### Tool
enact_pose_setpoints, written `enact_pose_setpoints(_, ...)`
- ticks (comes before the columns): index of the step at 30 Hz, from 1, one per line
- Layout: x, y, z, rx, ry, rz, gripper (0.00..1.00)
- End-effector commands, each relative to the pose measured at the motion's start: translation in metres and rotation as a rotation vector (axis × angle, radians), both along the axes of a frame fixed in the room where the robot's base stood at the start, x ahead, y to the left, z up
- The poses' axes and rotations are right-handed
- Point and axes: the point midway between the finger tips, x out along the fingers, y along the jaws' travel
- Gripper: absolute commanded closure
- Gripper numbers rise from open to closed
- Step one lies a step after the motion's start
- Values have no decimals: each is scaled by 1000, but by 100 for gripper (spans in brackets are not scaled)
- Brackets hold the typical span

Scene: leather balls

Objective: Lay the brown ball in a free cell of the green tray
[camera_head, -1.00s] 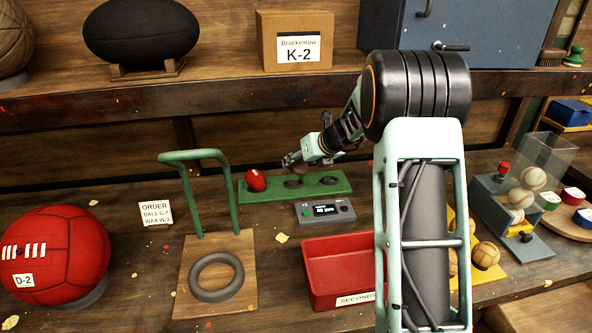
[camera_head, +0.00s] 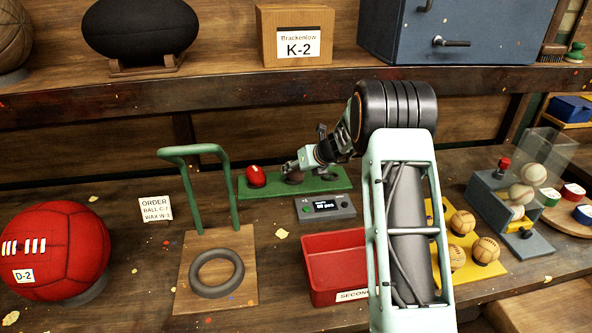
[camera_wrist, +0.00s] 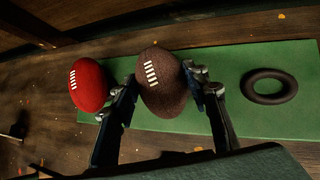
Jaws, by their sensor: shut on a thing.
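The brown ball (camera_wrist: 162,82), with white laces, is between the two fingers of my gripper (camera_wrist: 165,100) in the wrist view. In the head view my gripper (camera_head: 291,169) is shut on the brown ball (camera_head: 294,177), which is low at the middle cell of the green tray (camera_head: 258,194). I cannot tell whether the ball touches the cell. A red ball (camera_head: 256,176) lies in the tray's left cell and also shows in the wrist view (camera_wrist: 89,85). The right cell's dark ring (camera_wrist: 269,86) is empty.
A grey device with a display (camera_head: 325,208) and a red bin (camera_head: 333,247) stand in front of the tray. A green hoop stand (camera_head: 233,190) is at the left. A yellow tray with several tan balls (camera_head: 492,268) is at the right.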

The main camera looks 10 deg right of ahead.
Motion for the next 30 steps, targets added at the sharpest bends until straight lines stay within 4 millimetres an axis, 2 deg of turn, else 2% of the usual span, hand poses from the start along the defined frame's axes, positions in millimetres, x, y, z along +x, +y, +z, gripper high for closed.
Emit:
enact_pose_setpoints(7,0,0,-6,0,0,0,88)
enact_pose_setpoints(8,0,0,-5,0,1,0,55)
enact_pose_setpoints(12,0,0,-5,0,1,0,40)
enact_pose_setpoints(20,0,0,-4,0,1,0,40)
enact_pose_setpoints(24,-1,-1,3,0,0,0,40)
enact_pose_setpoints(30,-21,-11,24,0,-2,-2,40)
